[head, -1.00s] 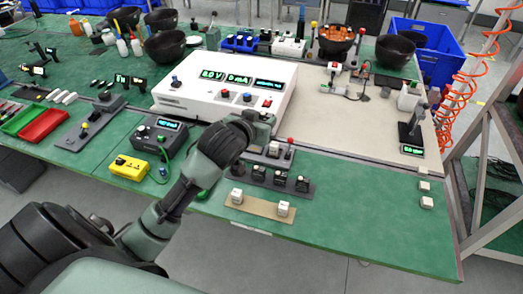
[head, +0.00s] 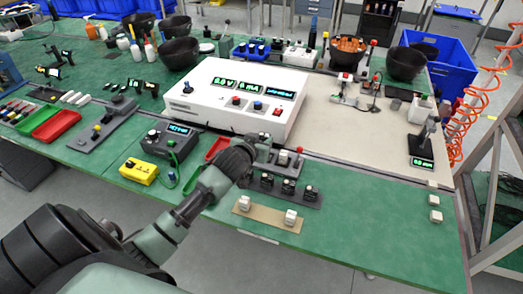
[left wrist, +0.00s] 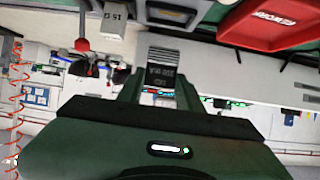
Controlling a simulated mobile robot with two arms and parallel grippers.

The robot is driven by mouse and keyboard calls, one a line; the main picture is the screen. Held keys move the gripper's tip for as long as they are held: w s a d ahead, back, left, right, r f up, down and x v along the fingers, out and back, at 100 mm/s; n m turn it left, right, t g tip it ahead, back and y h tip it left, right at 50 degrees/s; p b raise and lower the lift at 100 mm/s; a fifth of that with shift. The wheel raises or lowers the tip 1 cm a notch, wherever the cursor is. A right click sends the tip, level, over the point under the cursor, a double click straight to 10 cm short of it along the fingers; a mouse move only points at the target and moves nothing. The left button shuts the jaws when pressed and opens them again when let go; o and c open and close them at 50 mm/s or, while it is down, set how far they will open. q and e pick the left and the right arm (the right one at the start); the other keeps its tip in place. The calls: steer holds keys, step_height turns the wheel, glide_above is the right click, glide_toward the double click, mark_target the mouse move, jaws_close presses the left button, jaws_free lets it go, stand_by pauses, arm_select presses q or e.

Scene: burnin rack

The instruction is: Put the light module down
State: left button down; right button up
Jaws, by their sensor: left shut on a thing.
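My left gripper (left wrist: 160,92) is shut on a small module (left wrist: 162,76) with a dark, lettered face, seen between the fingers in the left wrist view. In the head view the left gripper (head: 262,150) is over the green bench, just in front of the white console. The held module is mostly hidden there by the gripper and wrist. I cannot tell from these frames whether it touches anything below. Two pale modules (head: 245,202) (head: 291,217) sit apart on a tan strip (head: 268,215) nearer the front edge. My right gripper is not in view.
A red tray marked REWORK (left wrist: 265,22) is close by. The white console (head: 205,105) stands behind.

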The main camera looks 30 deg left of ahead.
arm_select(q)
steer(key=shift+f, duration=2.4)
steer(key=shift+f, duration=0.1)
steer(key=c, duration=0.9)
jaws_free()
steer(key=shift+c, duration=0.2)
steer(key=shift+s+d+r, duration=0.1)
steer(key=shift+s+r, duration=0.05)
steer(key=shift+r, duration=0.05)
steer(key=v, duration=1.1)
steer(key=shift+s+b, duration=0.3)
steer(key=shift+s, duration=0.05)
steer(key=shift+d+r, duration=0.1)
